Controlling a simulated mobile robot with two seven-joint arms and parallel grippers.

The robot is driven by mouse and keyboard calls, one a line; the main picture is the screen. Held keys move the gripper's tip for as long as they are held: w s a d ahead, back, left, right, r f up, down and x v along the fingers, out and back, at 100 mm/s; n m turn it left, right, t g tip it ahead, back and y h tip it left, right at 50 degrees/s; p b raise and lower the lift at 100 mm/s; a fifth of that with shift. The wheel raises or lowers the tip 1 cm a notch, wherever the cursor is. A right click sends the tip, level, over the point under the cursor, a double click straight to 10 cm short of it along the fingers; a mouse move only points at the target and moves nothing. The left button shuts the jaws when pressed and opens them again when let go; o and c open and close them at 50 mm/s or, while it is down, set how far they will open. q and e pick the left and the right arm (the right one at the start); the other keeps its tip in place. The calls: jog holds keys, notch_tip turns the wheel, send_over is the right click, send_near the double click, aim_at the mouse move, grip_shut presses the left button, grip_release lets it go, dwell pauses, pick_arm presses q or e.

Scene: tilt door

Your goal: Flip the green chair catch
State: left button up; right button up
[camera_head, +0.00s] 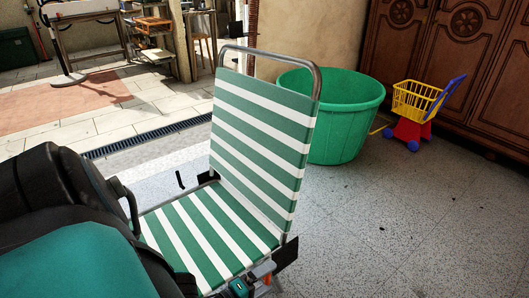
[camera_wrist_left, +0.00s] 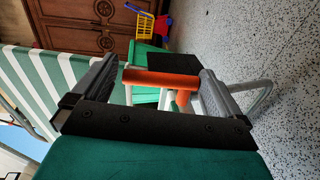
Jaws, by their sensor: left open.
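The folding chair (camera_head: 262,135) has green and white stripes and a grey metal frame, and its backrest stands up from the seat. Its orange catch (camera_head: 263,269) is on the near side of the chair, by a black plate (camera_head: 287,255). My left gripper (camera_head: 256,282) is at the bottom edge of the head view, at this catch. In the left wrist view, the gripper's (camera_wrist_left: 161,76) two fingers are apart, with the orange catch (camera_wrist_left: 158,79) across the gap between them. I cannot tell whether either finger touches it. My right gripper is not in view.
A green tub (camera_head: 345,120) stands behind the chair, with a yellow and red toy cart (camera_head: 412,108) and a carved wooden cabinet (camera_head: 465,60) to its right. The speckled floor (camera_head: 410,230) right of the chair is clear.

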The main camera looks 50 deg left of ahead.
pick_arm(q)
notch_tip(320, 180, up, 16)
jog(key=p, duration=1.4)
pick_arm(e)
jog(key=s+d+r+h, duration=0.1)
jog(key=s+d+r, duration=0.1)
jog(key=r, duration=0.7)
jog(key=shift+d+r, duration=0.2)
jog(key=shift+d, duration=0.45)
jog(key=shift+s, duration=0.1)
